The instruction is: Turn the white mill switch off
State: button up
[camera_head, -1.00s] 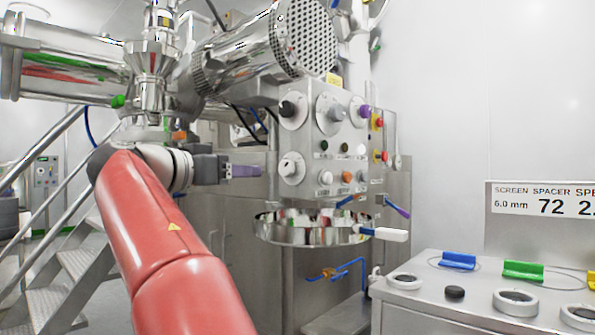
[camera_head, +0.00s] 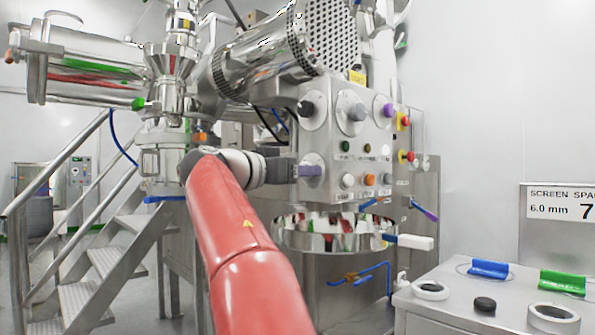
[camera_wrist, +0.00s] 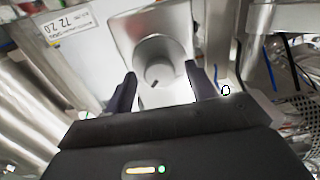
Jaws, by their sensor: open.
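The white mill switch is a pale round knob (camera_wrist: 158,72) on a round plate in the wrist view. It sits between the two dark fingers of my gripper (camera_wrist: 161,76), with a visible gap on each side. In the head view my gripper (camera_head: 311,170) is in front of the lower left of the steel control panel (camera_head: 335,135), and its purple fingers hide the switch. My gripper is open and holds nothing. Contact with the panel cannot be told.
Black (camera_head: 306,109), grey (camera_head: 357,112) and purple (camera_head: 389,110) knobs are close above on the panel. Small buttons sit to the right. A steel bowl (camera_head: 345,240) is below. A bench (camera_head: 450,310) with colored handles stands at the right, and metal stairs (camera_head: 110,265) at the left.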

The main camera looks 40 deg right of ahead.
jog(key=shift+c, duration=0.5)
jog(key=c, duration=0.9)
jog(key=shift+n, duration=0.4)
jog(key=shift+n+p, duration=3.45)
jog(key=shift+n, duration=5.15)
